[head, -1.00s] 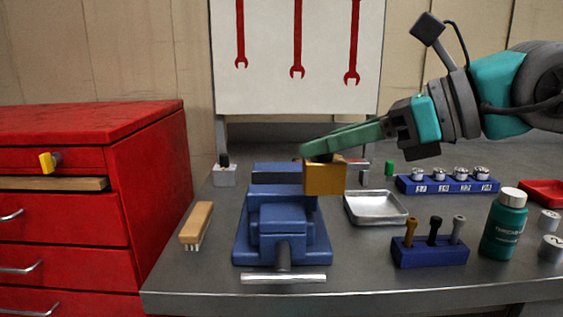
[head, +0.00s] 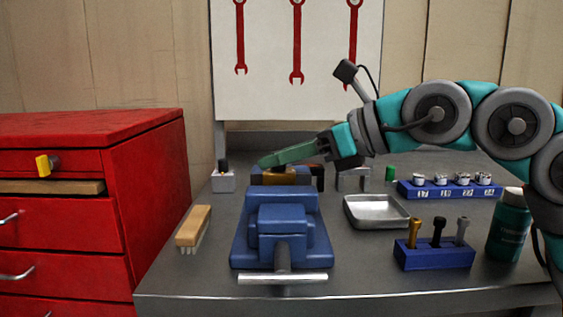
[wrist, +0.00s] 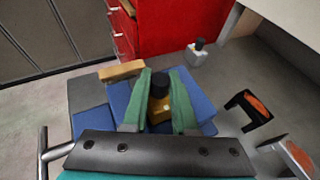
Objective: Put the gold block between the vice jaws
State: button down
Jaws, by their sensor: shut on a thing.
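The blue vice (head: 281,222) stands on the grey bench with its handle bar toward me. My gripper (head: 272,172) is shut on the gold block (head: 280,178) at the far end of the vice. In the head view only the block's top shows above the blue front part; its lower part is hidden. In the wrist view the gold block (wrist: 160,112) is between my green fingers (wrist: 162,100), with a dark round part at its top. Blue vice surfaces show on both sides of it. I cannot tell how deep it sits or whether it touches the jaws.
A brush (head: 194,228) lies left of the vice. A metal tray (head: 376,212), a blue holder with several bolts (head: 433,257) and a blue socket rack (head: 450,189) stand right. A red cabinet (head: 150,190) stands left of the bench.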

jog(key=shift+f, duration=0.15)
jog(key=c, duration=0.7)
grip_release()
jog(key=shift+r, duration=0.2)
jog(key=p+v, duration=0.2)
jog(key=v, duration=1)
